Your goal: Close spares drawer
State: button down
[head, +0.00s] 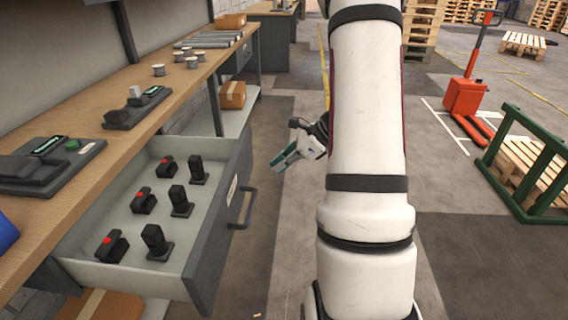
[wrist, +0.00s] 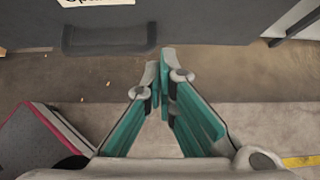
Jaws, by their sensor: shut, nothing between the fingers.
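The spares drawer (head: 213,258) stands pulled out from under the wooden bench at the left of the head view. Several black parts, some with red buttons, stand inside it. Its grey front carries a label and a dark bar handle (head: 243,208). In the wrist view, the drawer front (wrist: 205,20) runs along the top, with the handle (wrist: 108,38) at upper left. My gripper (head: 280,162) has teal fingers and is to the right of the drawer front, apart from it. In the wrist view my gripper (wrist: 160,85) is shut and empty, right of the handle.
The wooden bench top (head: 115,80) holds devices, small cups and rollers. A cardboard box (head: 232,95) sits on the lower shelf beyond the drawer. An orange pallet truck (head: 465,97) and a green frame (head: 520,165) stand at right.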

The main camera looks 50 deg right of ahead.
aim_at(241, 183)
jog(key=w+a+f, duration=0.1)
jog(key=w, duration=0.1)
jog(key=w+a+f+b, duration=0.1)
jog(key=w+a, duration=0.1)
jog(key=w+a+f+b, duration=0.1)
jog(key=w+a+f, duration=0.1)
jog(key=shift+w, duration=0.15)
dwell(0.3)
jog(key=w+a+p, duration=0.1)
jog(key=w+a, duration=0.5)
jog(key=w, duration=0.2)
jog(key=w+a+p, duration=0.1)
jog(key=w+a, duration=0.5)
jog(key=w, duration=0.2)
jog(key=w+a+p, duration=0.1)
jog(key=w+a, duration=0.6)
jog(key=w, duration=0.1)
jog(key=shift+w+p, duration=0.1)
jog(key=shift+p, duration=0.2)
jog(key=shift+w+a+r, duration=0.15)
